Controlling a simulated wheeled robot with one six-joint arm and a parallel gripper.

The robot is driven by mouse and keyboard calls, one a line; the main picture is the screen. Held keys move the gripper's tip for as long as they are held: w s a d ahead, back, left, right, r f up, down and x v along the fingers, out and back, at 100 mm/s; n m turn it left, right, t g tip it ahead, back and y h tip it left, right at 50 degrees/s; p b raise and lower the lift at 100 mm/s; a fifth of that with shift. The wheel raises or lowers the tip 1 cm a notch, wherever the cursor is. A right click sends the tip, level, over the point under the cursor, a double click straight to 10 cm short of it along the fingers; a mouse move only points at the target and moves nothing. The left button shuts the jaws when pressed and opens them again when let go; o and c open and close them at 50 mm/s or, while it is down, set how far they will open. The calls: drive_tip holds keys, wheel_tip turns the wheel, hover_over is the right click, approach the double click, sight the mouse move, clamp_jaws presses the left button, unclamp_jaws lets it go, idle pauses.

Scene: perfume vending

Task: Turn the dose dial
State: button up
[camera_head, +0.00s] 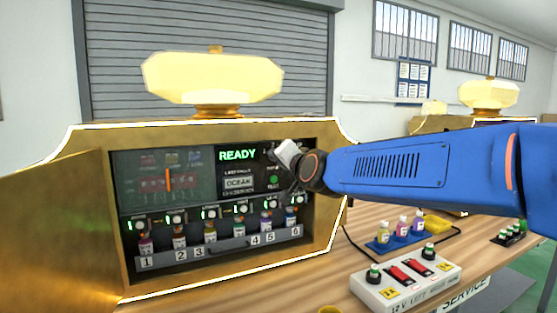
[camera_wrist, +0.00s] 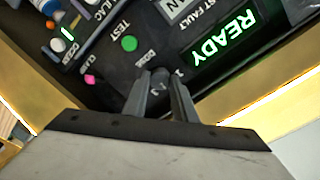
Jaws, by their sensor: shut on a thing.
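The dose dial (camera_wrist: 160,76) is a small dark knob on the black control panel, beside small white lettering and digits. In the wrist view my gripper (camera_wrist: 161,84) has its two grey fingers closed on either side of it. The fingers partly cover the dial, so its pointer setting is unclear. In the head view my gripper (camera_head: 289,154) is at the panel's upper right, and its white body hides the dial. A green TEST button (camera_wrist: 129,43) sits close by, also visible in the head view (camera_head: 273,180). The green READY display (camera_wrist: 224,40) is lit.
The gold cabinet's open door (camera_head: 65,225) stands at left. Numbered bottles (camera_head: 210,230) line the lower bay. A white switch box (camera_head: 405,283), a blue tray of bottles (camera_head: 398,240) and a yellow item (camera_head: 437,222) are on the wooden table at right, below my arm.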

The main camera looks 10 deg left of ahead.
idle(0.3)
drive_tip(key=o, duration=1)
drive_tip(key=shift+o, duration=0.2)
drive_tip(key=shift+s, duration=0.1)
drive_tip(key=v, duration=1.7)
drive_tip(key=shift+s+d, duration=0.1)
